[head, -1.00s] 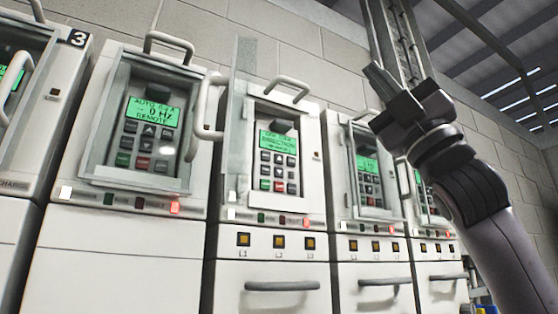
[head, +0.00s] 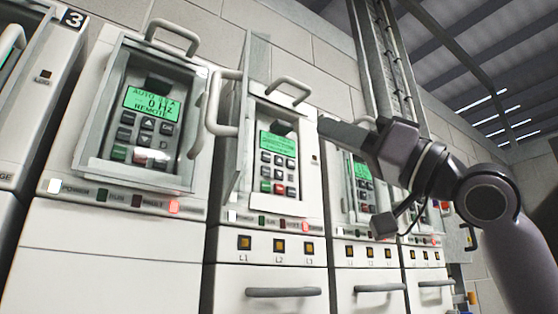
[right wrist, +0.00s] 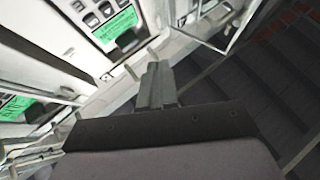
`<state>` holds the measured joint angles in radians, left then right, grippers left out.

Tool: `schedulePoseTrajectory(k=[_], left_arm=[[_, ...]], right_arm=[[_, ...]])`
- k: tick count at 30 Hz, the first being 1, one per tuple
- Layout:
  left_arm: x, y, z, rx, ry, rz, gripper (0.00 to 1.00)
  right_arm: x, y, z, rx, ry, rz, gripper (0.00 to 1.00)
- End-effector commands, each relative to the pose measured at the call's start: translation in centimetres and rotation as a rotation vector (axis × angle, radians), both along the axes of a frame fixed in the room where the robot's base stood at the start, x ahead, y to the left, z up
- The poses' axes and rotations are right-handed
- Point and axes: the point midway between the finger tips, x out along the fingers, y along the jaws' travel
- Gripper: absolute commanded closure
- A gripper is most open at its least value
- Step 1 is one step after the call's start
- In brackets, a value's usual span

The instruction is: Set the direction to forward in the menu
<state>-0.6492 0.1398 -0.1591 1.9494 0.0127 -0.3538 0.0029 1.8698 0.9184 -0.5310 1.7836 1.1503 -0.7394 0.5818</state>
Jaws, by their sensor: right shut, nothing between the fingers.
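The middle drive (head: 309,180) has its clear cover swung open to the left. Its green display (head: 278,146) shows small text that seems to read DIRECTION, though now blurred. Below it is a keypad (head: 279,174) with grey, green and red buttons, all uncovered. My right gripper (head: 324,129) is shut and empty. Its fingers point left, just right of the drive's upper part, apart from the keypad in the picture. In the right wrist view the shut fingers (right wrist: 155,84) point up towards the drives, and a green display (right wrist: 113,26) with buttons shows at upper left. My left gripper is not in view.
A drive at left (head: 120,205) shows 0 Hz and REMOTE behind its closed cover. My right arm partly hides another drive (head: 366,222) at right. The open cover (head: 227,135) and handles (head: 290,87) stick out near the keypad. Red lamps glow below the panels.

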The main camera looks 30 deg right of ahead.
Motion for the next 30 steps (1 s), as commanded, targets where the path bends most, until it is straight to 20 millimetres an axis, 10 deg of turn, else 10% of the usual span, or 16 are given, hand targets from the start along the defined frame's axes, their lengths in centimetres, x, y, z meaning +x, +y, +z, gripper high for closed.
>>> schedulePoseTrajectory(k=[14,30], left_arm=[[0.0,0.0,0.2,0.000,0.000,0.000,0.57],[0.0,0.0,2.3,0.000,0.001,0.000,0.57]], right_arm=[[0.8,0.0,0.0,0.001,0.002,0.000,1.00],[7.7,0.6,0.3,0.000,0.002,-0.002,1.00]])
